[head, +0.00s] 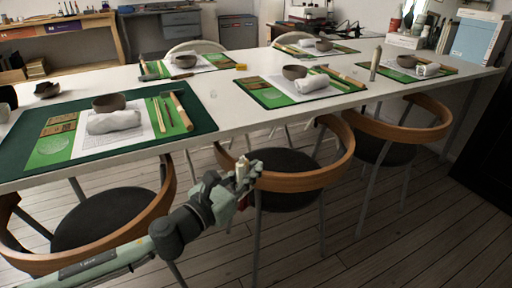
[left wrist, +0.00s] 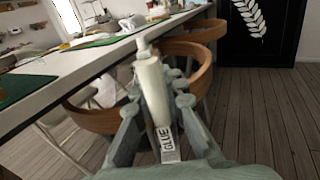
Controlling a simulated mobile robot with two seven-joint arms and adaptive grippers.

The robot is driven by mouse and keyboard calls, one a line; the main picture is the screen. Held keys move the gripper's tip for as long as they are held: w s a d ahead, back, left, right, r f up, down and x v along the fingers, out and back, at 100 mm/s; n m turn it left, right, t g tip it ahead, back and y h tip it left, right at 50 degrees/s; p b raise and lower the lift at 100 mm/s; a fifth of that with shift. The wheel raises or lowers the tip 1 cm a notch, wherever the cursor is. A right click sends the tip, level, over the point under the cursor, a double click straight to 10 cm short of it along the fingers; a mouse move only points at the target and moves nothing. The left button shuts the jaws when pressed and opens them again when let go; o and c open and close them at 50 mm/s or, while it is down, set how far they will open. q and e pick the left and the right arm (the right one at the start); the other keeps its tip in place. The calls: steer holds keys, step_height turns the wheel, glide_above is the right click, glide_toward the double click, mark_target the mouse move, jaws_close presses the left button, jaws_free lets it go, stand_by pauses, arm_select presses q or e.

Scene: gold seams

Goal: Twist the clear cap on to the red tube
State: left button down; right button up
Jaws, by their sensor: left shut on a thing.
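My left gripper (head: 240,172) is shut on a cream tube (left wrist: 153,88) with a "GLUE" label, held upright in front of the table. The same tube shows small in the head view (head: 242,168). A pale, narrow tip tops it; I cannot tell whether that is a nozzle or a clear cap. A small red patch shows beside the gripper in the head view, and I cannot tell what it belongs to. I see no clearly red tube and no loose clear cap. In the left wrist view the gripper's fingers (left wrist: 166,100) are on both sides of the tube. My right gripper is not in view.
A long white table (head: 222,110) carries several green mats with bowls, cloths and tools. A beige bottle (head: 375,62) stands at its right part. Wooden-backed chairs (head: 300,178) stand along the near side, one close behind my left gripper. The floor (head: 400,240) at right is clear.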

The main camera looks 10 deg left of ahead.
arm_select(q)
steer(key=s+a+f+n+t+y, duration=0.1)
steer(key=s+a+f+n+y, duration=0.1)
steer(key=s+a+n+y, duration=0.3)
steer(key=s+a+y, duration=0.2)
steer(key=s, duration=0.2)
steer(key=shift+t+y, duration=0.4)
steer(key=shift+f, duration=0.1)
